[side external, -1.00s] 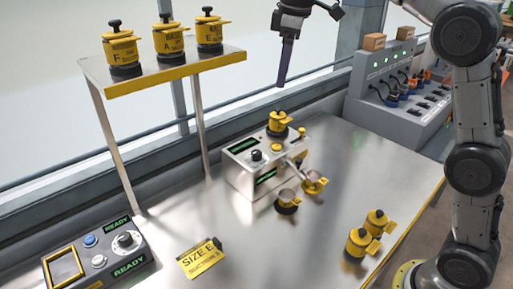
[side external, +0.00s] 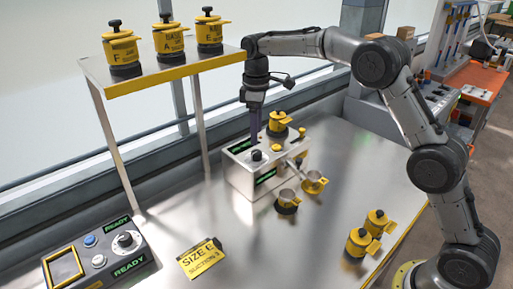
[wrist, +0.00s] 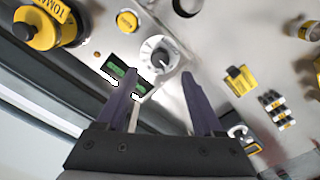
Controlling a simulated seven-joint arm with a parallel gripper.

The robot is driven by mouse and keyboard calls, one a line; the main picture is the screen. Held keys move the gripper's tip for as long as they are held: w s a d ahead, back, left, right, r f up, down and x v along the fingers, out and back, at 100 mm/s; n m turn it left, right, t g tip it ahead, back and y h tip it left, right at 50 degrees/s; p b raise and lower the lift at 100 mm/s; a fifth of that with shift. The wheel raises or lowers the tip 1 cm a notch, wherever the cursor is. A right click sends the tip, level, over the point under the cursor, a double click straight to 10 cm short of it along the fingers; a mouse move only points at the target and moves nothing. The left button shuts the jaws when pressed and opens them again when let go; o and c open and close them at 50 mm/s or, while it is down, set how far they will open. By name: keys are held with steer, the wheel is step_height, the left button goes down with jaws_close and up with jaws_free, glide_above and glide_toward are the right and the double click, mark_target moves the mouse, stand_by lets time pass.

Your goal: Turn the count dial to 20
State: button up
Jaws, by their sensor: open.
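A dial with a dark knob and a pale round face (wrist: 158,52) sits on top of the steel seeder box. In the side view its dark knob (side external: 257,155) is at the box's front end, but I cannot read the setting. My gripper (side external: 254,142) points down just above and behind this knob, its jaws open and empty. In the wrist view the purple fingers (wrist: 159,75) are spread on either side of the dial, apart from it. Green displays (wrist: 116,66) are beside the dial. A second dial (side external: 124,240) is on the console at front left.
A yellow pot (side external: 277,122) stands at the back of the seeder box, close to my gripper. Two yellow pots (side external: 358,243) stand at right. A shelf (side external: 170,83) with three pots rises at left.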

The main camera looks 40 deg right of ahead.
mark_target(257, 152)
steer(key=shift+f, duration=3.1)
jaws_close()
